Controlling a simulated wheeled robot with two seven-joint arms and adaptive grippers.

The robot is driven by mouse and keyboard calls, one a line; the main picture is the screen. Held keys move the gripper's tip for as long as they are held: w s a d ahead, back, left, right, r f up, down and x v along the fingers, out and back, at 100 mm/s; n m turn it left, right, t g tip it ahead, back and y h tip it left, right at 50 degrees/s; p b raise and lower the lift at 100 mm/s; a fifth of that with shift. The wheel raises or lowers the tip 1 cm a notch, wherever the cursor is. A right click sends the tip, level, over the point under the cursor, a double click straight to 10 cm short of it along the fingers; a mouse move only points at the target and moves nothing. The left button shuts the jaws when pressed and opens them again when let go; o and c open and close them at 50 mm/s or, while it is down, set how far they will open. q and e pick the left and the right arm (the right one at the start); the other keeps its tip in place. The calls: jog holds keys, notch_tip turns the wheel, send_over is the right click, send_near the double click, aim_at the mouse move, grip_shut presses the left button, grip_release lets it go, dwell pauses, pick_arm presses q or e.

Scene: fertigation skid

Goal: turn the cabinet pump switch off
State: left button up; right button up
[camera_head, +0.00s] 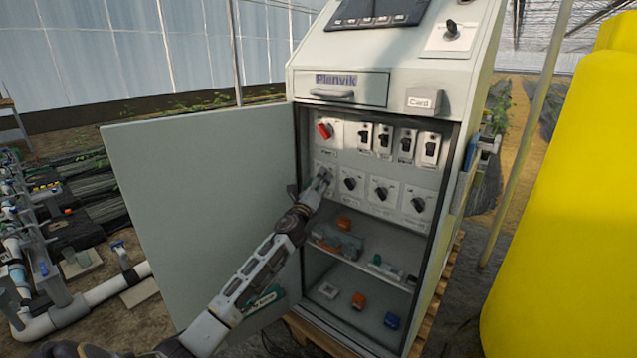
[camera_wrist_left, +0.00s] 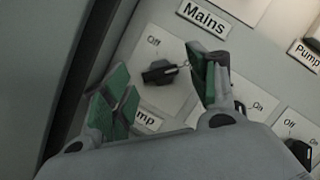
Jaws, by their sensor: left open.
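The open control cabinet (camera_head: 420,265) stands in the middle of the head view, its door swung out to the left. My left gripper (camera_head: 319,182) reaches to the leftmost place in the lower row of rotary switches and covers most of it. In the left wrist view my left gripper (camera_wrist_left: 165,92) is open, its green-padded fingers on either side of a black rotary knob (camera_wrist_left: 160,72). I cannot tell whether either finger touches it. "Off" is printed above the knob; the label below, partly hidden, ends in "mp". The knob lies nearly level in this view.
A red mains switch (camera_head: 325,131) and several black breakers (camera_head: 386,140) sit above. More rotary switches (camera_head: 383,193) are to the right. Loose parts lie on the shelves below. The open door (camera_head: 205,215) stands close left of my arm. A yellow tank (camera_head: 570,200) is at right.

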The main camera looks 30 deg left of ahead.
pick_arm(q)
jog(key=shift+w, duration=0.3)
jog(key=c, duration=1)
